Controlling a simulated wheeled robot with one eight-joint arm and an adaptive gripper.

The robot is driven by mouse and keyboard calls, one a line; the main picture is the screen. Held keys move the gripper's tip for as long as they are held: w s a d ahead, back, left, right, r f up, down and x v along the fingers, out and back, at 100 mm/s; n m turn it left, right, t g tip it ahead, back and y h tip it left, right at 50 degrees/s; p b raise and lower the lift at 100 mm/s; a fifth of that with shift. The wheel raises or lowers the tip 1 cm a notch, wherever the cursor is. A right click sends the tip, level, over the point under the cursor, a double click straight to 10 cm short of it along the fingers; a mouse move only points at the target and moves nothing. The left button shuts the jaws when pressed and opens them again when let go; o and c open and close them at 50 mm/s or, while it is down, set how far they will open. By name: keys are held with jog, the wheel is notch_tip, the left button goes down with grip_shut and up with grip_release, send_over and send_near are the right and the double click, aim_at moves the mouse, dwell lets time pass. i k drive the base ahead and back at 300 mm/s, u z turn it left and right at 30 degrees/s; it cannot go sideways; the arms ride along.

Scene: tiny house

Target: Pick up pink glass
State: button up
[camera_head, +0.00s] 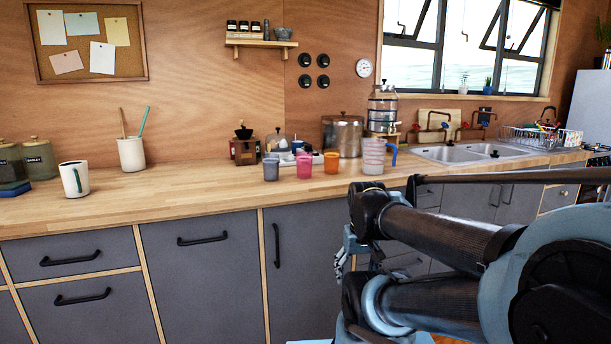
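The pink glass (304,166) stands upright on the wooden countertop (216,184), near its front edge. A grey-blue glass (271,169) stands just to its left and an orange glass (331,163) just to its right, with small gaps. My arm comes in from the lower right, in front of the cabinets. My gripper (342,262) shows only in part, below the counter edge and to the right of the pink glass. It is apart from the glasses, and its fingers are mostly hidden behind my arm links.
A clear pitcher with a blue handle (373,157) stands right of the orange glass. A coffee grinder (244,148) and a large metal pot (343,135) stand behind. A white mug (74,179) is far left.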

aim_at(304, 159)
jog(key=z, duration=1.95)
jog(key=k, duration=0.9)
jog(key=u, duration=0.9)
jog(key=i, duration=0.5)
jog(key=z, duration=0.05)
